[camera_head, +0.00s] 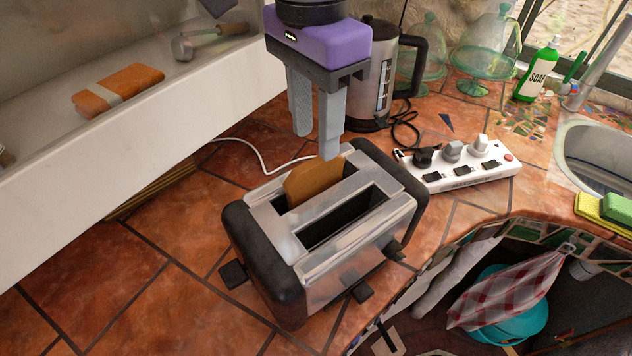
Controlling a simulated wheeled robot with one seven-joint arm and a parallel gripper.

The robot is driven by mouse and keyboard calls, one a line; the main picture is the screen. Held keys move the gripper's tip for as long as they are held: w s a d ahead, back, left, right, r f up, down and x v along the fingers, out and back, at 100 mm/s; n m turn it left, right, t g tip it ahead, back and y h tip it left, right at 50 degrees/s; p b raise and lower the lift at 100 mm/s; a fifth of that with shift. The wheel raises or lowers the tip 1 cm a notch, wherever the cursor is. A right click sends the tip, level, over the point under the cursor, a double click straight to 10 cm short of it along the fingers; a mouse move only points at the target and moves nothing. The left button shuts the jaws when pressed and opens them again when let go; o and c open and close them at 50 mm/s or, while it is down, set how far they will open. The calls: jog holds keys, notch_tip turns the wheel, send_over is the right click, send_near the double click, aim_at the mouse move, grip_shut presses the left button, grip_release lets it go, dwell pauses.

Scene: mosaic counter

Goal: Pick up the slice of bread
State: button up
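A brown slice of bread (312,181) stands in the rear slot of the toaster (318,262), with its upper part showing above the slot. Its lower part is hidden inside. The toaster is black and silver and sits on the tiled counter; its front slot looks empty. My gripper (317,146), purple with grey fingers, points down just above the bread. Its two fingers are spread apart with nothing between them. The right fingertip appears close to the bread's top edge; I cannot tell whether they touch.
A kettle (371,75) stands behind my gripper. A white power strip (458,168) with plugs lies right of the toaster. Glass domes (487,42), a green soap bottle (539,70) and a sink (598,155) are further right. A white ledge (120,134) borders the left. Counter left of the toaster is clear.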

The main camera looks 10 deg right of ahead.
aim_at(315, 161)
jog(key=f, duration=0.3)
jog(key=f+p, duration=0.1)
jog(key=f, duration=0.1)
jog(key=shift+s+a+f, duration=0.1)
jog(key=shift+s+f, duration=0.2)
jog(key=shift+s, duration=0.05)
grip_shut()
